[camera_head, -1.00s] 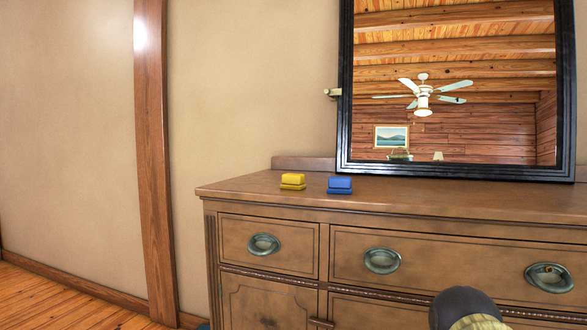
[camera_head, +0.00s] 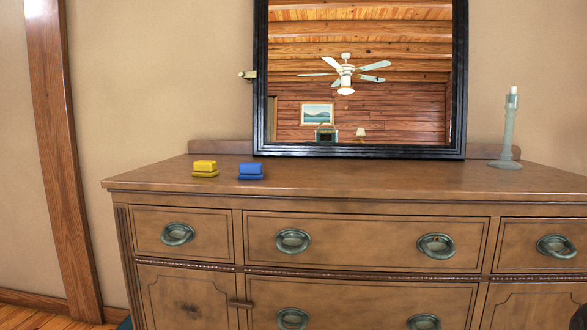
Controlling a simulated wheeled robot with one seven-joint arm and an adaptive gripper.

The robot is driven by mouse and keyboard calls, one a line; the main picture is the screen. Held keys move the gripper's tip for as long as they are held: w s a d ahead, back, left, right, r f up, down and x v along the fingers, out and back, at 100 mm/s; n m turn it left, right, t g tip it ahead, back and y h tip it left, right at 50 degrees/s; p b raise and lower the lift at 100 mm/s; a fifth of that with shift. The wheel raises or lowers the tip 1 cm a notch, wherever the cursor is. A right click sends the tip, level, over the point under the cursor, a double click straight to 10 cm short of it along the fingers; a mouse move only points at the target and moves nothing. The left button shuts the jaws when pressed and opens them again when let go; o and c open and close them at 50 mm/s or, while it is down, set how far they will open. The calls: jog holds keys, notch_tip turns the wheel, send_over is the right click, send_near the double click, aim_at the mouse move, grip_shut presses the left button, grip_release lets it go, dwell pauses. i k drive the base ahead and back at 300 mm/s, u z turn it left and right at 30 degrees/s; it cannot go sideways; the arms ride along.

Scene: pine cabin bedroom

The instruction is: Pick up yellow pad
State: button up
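The yellow pad (camera_head: 205,168) is a small yellow block-like thing on a flat yellow base. It lies on the left part of the wooden dresser top (camera_head: 350,180), close to the back edge. A similar blue pad (camera_head: 251,171) lies just right of it, with a small gap between them. My gripper is not in view, so its state does not show.
A black-framed mirror (camera_head: 460,80) stands at the back of the dresser. A pale green candle holder (camera_head: 509,130) stands at the right end. The dresser top in front of the mirror is clear. A wooden post (camera_head: 55,150) is on the wall at left.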

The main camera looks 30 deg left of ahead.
aim_at(202, 168)
jog(key=z, duration=1.5)
jog(key=k, duration=2)
jog(key=u, duration=2.1)
jog(key=i, duration=0.85)
